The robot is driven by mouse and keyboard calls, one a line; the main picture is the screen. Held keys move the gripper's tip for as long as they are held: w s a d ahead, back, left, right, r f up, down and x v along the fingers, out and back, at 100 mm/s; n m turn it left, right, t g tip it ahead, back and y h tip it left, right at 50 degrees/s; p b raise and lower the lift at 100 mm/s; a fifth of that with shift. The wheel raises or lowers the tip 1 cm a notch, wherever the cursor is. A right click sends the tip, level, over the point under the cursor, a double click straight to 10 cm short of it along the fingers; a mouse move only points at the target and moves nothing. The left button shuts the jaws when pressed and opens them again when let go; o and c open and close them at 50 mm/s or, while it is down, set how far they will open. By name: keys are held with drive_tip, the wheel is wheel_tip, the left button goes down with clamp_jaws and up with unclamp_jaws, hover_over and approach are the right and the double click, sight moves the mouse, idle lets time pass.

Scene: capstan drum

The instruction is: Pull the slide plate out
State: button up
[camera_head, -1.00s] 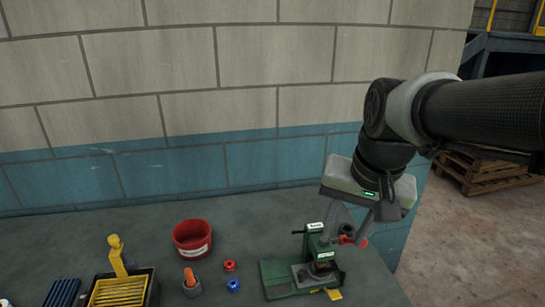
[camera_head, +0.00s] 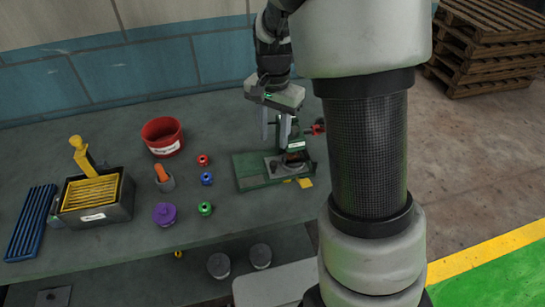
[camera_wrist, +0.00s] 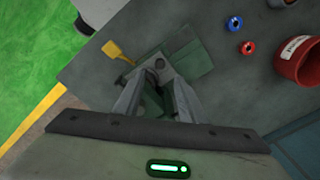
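The green press-like fixture (camera_head: 264,176) stands on the bench below my gripper, with a grey plate-like part on its base. A yellow tab (camera_head: 305,183) sticks out at its front edge and also shows in the wrist view (camera_wrist: 118,52); I take it to be the slide plate's handle. My gripper (camera_head: 275,139) is above the fixture, its two fingers apart and nothing visible between them. In the wrist view my gripper (camera_wrist: 160,76) hides part of the fixture, and the yellow tab lies clear of the fingers, to the upper left.
A red bucket (camera_head: 163,137), small red, blue and green spools (camera_head: 205,208), a purple part (camera_head: 164,214) and a dark bin (camera_head: 97,213) stand left on the bench (camera_head: 240,222). A red-handled part (camera_head: 318,129) is beside the fixture. Bare bench lies before the fixture.

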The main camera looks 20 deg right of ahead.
sight(274, 163)
wheel_tip(274, 163, down, 10)
drive_tip(key=shift+r+b, duration=0.25)
drive_tip(key=shift+b, duration=0.1)
clamp_jaws()
